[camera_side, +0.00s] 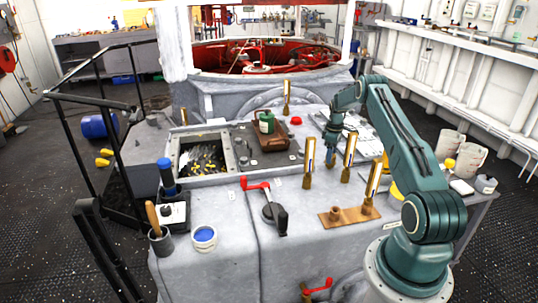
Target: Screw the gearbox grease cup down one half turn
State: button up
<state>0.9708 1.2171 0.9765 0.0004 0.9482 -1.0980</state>
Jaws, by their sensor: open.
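Several upright brass posts with pale label faces stand on the grey deck: one left of my gripper (309,165), one just right of it (349,158), one nearer the front right (373,185) and one at the back (287,98). I cannot tell which, if any, is the gearbox grease cup. My gripper (331,166) points down between the left and right posts, low over the deck. It is open. A small brass part (331,177) shows at its tips; whether they touch it is too small to tell.
A wooden board with brass fittings (335,216) lies in front of my gripper. A brown box (272,139) holding a green bottle (266,122) stands behind.

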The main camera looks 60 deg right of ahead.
jog(key=shift+r, duration=0.15)
notch_tip(320, 180, up, 14)
jog(key=shift+f, duration=0.25)
dwell(0.4)
dwell(0.4)
jog(key=m, duration=0.9)
jog(key=shift+f, duration=6.85)
